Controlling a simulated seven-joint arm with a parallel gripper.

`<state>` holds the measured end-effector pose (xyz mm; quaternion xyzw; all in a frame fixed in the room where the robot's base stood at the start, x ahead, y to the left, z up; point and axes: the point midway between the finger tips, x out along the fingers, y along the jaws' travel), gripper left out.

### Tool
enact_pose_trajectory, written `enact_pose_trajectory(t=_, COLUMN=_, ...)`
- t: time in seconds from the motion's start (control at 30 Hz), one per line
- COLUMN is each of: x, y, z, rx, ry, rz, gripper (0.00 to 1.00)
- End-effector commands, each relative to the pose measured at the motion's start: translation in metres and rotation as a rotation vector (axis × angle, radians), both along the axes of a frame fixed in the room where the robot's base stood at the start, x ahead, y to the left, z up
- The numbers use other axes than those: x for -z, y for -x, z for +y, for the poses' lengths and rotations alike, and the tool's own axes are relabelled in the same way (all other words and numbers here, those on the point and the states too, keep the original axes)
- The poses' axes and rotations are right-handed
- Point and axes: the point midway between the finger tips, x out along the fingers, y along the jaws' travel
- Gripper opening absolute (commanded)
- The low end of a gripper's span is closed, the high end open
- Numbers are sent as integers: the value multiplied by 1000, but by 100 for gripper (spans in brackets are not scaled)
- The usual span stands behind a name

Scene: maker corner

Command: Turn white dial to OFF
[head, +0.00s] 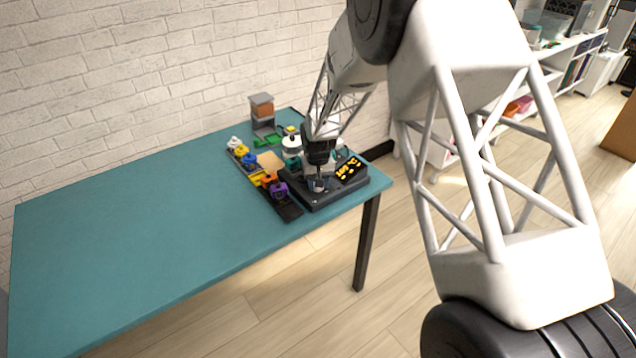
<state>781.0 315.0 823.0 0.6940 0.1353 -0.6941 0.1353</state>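My gripper (318,177) points down over a dark box (322,202) near the right end of the teal table. A small pale thing (317,186) shows right at the fingertips, on top of the box; it may be the white dial, but it is too small and covered to be sure. I cannot tell whether the fingers touch it or how far apart they are. No OFF mark can be read. A white round-topped piece (291,141) stands behind the box, and a smaller white knob-like piece (234,142) is at the far left of the cluster.
A black panel with yellow marks (350,169) lies on the box's right. Blue (249,160), orange (269,179) and purple (279,190) pieces line its left side. A grey and orange holder (262,108) stands behind. The table's left part (130,240) is clear.

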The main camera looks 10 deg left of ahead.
Motion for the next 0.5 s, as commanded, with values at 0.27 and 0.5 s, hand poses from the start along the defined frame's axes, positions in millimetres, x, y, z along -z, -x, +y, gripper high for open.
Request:
enact_pose_trajectory(t=0.27, x=0, y=0, z=0, rx=-25, ry=0, rz=0, gripper=16)
enact_pose_trajectory(t=0.5, x=0, y=0, z=0, rx=-24, ry=0, rz=0, gripper=41)
